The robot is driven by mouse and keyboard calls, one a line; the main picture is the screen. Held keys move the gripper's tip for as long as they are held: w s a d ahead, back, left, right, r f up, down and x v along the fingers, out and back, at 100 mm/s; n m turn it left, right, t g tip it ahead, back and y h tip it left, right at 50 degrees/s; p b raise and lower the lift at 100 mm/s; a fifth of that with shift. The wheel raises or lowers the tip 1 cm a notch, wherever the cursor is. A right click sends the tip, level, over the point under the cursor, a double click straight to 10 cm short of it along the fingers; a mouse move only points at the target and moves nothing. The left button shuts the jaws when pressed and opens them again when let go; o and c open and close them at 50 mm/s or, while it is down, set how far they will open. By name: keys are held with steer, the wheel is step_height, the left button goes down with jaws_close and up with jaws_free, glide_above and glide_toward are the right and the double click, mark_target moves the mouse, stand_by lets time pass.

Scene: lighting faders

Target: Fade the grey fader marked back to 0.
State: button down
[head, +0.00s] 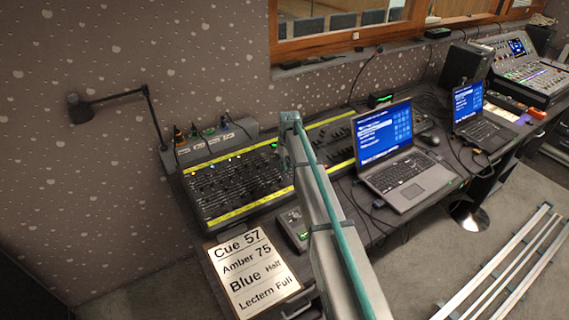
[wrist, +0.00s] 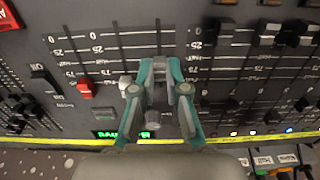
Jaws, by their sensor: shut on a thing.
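The lighting desk (head: 235,180) lies along the wall in the head view, with yellow strips along its edges. In the wrist view its panel has fader slots beside scales with 0 at the top, then 25 and 75 lower down. My gripper (wrist: 160,72) is over this panel, its teal and grey fingers closed around a grey fader cap. The fingers largely hide the cap, and I cannot read the mark beside it exactly. A pale cap (wrist: 125,82) sits just left of the fingers, and a red cap (wrist: 85,90) further left. My arm hides the gripper in the head view.
Black fader caps (wrist: 268,32) stand high at the right. A round knob (wrist: 152,117) lies below the fingers, near a lit green label (wrist: 124,134). In the head view, a cue sign (head: 255,275) and a laptop (head: 400,160) flank my arm.

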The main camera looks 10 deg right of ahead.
mark_target(290, 176)
steer(key=shift+s+d+f, duration=0.1)
steer(key=shift+s+d, duration=0.25)
steer(key=shift+s, duration=0.5)
steer(key=shift+s+d+f, duration=0.1)
steer(key=shift+s+d, duration=0.2)
steer(key=shift+s, duration=0.55)
steer(key=c, duration=1.4)
jaws_free()
steer(key=shift+c, duration=0.2)
steer(key=shift+r, duration=0.2)
steer(key=shift+r+p, duration=0.65)
steer(key=shift+r, duration=0.45)
step_height(290, 176, up, 12)
steer(key=shift+s+d, duration=0.2)
steer(key=shift+s, duration=0.25)
